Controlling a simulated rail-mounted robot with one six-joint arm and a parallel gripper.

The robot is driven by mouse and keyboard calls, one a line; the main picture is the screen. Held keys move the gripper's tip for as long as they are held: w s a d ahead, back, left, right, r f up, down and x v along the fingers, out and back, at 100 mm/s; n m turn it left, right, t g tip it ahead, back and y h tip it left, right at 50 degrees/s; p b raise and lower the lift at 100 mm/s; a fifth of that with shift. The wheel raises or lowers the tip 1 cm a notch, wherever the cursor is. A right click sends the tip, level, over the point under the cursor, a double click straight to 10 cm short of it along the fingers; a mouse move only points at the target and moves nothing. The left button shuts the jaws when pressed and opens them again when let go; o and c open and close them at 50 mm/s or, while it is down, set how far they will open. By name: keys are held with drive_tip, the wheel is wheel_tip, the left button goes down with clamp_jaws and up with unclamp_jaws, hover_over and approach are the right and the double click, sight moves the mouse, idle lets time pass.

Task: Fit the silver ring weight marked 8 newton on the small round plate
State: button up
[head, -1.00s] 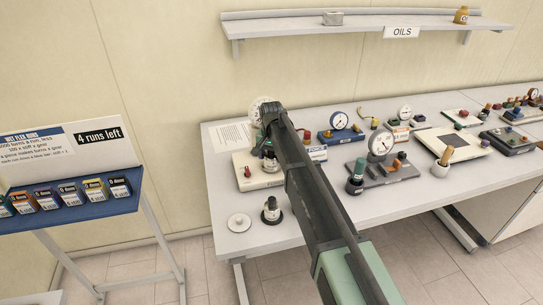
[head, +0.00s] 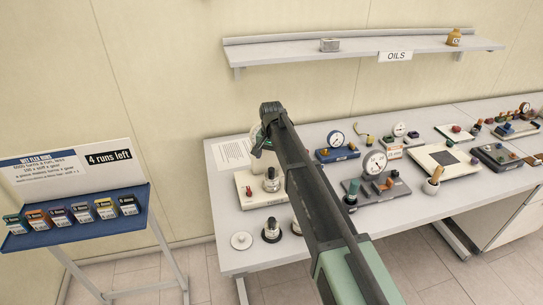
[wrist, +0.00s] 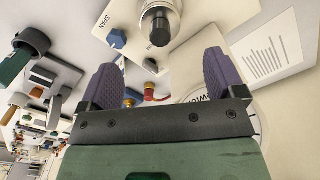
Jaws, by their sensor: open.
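My gripper (head: 263,138) is raised over the back left of the table, partly hidden by my arm. In the wrist view its two purple-padded fingers (wrist: 160,78) are apart, with nothing between them. A silver round weight with a black knob (head: 271,180) stands on the cream board below; a silver, black-knobbed piece also shows beyond the fingertips in the wrist view (wrist: 159,22). Two more silver weights with black knobs (head: 271,231) (head: 297,224) stand near the front edge. A small white round plate (head: 241,241) lies left of them. No newton marking is readable.
The cream board (head: 248,194) has a red knob. A paper sheet (head: 232,153) lies behind it. A dial gauge on a blue base (head: 336,140) and one on a grey base (head: 374,163) stand to the right. A shelf (head: 350,44) is on the wall above.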

drive_tip(key=shift+r, duration=0.6)
drive_tip(key=shift+f, duration=0.2)
drive_tip(key=s+d+f+n+b, duration=0.1)
drive_tip(key=s+d, duration=0.6)
drive_tip(key=s, duration=0.3)
drive_tip(key=s+d+f+n+b, duration=0.1)
drive_tip(key=s+d+f+b, duration=0.1)
drive_tip(key=s+d, duration=0.6)
drive_tip(key=s+d+f+n+b, duration=0.1)
drive_tip(key=s+d, duration=0.6)
drive_tip(key=s, duration=0.7)
drive_tip(key=shift+d+f+b, duration=0.2)
drive_tip(key=shift+f+b, duration=0.45)
drive_tip(key=shift+b, duration=0.1)
drive_tip(key=shift+c, duration=0.3)
